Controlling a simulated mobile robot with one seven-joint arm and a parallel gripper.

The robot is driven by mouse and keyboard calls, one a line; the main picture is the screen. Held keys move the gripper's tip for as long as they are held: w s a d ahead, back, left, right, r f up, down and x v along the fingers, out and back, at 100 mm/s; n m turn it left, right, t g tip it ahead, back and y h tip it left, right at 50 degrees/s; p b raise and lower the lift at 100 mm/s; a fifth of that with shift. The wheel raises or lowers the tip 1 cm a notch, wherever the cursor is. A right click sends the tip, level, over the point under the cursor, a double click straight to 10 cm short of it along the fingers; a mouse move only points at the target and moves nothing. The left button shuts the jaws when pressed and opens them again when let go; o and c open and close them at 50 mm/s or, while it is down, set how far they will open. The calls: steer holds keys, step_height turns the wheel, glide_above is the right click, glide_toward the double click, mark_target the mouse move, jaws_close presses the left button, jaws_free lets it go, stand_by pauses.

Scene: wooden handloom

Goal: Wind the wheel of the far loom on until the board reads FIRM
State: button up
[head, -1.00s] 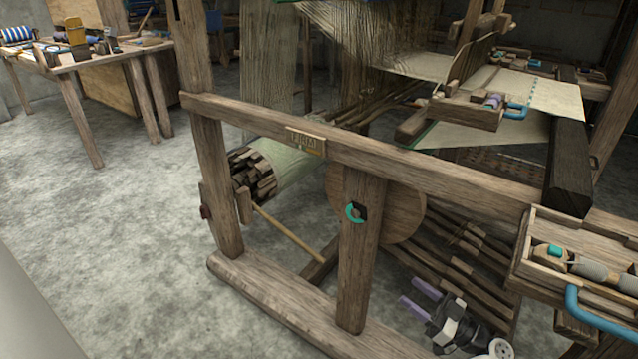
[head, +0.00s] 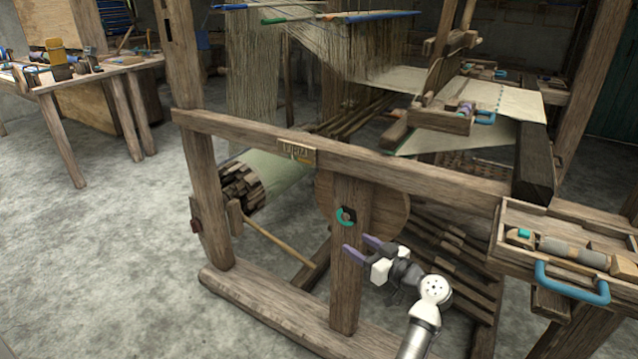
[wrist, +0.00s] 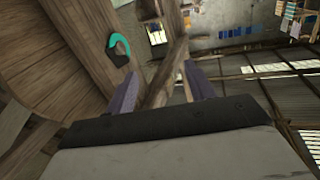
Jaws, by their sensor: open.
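The loom's round wooden wheel (head: 388,212) sits behind an upright post on the loom's near side. The fingers (wrist: 157,90) also show in the wrist view.
The long side rail (head: 420,172) runs above the wheel, and the upright post (head: 347,285) stands close to my gripper. A tray with a blue handle (head: 560,245) juts out at the right. Open concrete floor (head: 110,260) lies at the left.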

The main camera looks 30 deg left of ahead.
steer(key=s+a+r+t, duration=0.1)
steer(key=a+r+t, duration=0.1)
steer(key=a+r, duration=0.3)
steer(key=s+a+r+m+t+p, duration=0.1)
steer(key=s+a+r+t, duration=0.1)
steer(key=r, duration=1)
steer(key=shift+a+r+t+h, duration=0.25)
steer(key=shift+a+t, duration=0.55)
steer(key=shift+a, duration=0.55)
steer(key=shift+s, duration=0.1)
